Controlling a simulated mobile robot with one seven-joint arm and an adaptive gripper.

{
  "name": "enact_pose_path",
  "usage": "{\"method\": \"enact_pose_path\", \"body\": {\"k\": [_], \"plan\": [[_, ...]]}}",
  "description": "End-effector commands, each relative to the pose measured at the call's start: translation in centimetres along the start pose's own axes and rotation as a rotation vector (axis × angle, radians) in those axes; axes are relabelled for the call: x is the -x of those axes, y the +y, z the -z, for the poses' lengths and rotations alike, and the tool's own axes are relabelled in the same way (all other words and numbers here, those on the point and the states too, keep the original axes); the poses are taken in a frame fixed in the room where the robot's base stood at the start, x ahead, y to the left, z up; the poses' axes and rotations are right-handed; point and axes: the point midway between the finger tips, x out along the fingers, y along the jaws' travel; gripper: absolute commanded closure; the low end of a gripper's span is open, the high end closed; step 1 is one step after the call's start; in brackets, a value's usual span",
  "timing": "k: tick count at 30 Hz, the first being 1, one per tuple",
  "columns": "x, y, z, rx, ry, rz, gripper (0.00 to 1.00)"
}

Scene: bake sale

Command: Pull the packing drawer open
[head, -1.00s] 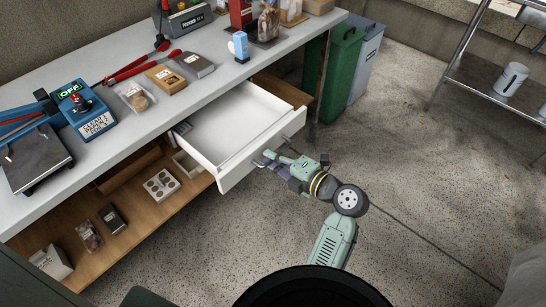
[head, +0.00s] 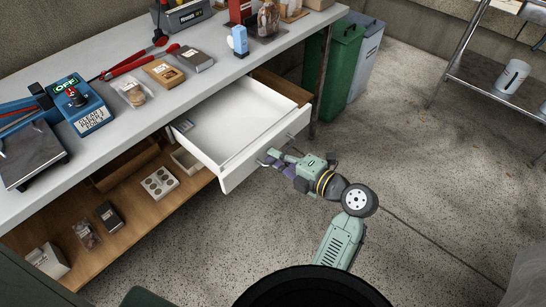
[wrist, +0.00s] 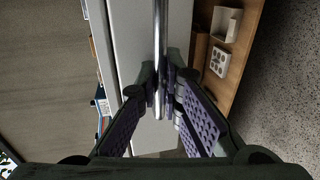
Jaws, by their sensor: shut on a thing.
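The white packing drawer (head: 238,120) is pulled well out from under the grey counter in the head view. Its inside looks mostly empty, with a small dark item at the back left. A metal bar handle runs across its front; it shows in the wrist view as a silver bar (wrist: 160,50). My gripper (head: 272,158) is at the drawer front, and in the wrist view its fingers (wrist: 161,92) are closed around the bar. The fingers hide part of the handle.
The counter (head: 218,80) holds packets, red-handled tools and a blue device (head: 84,108). A lower wooden shelf (head: 130,225) carries boxes and packets. A green bin (head: 343,65) stands beyond the drawer. A metal rack (head: 470,80) stands at the right. The floor before the drawer is clear.

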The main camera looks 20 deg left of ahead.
Motion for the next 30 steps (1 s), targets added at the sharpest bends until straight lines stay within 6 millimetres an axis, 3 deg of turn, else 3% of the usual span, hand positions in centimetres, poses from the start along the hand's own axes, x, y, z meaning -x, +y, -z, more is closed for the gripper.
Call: {"method": "enact_pose_path", "body": {"k": [7, 18, 19, 22, 30], "plan": [[2.4, -0.8, -0.1, 0.008, -0.010, -0.003, 1.00], [2.8, -0.5, 0.0, 0.004, -0.007, 0.000, 1.00], [2.8, -0.5, 0.0, 0.004, -0.007, -0.001, 0.92], [2.8, -0.5, 0.0, 0.004, -0.006, 0.000, 0.85], [2.8, -0.6, 0.1, 0.004, -0.005, 0.000, 0.84]]}}
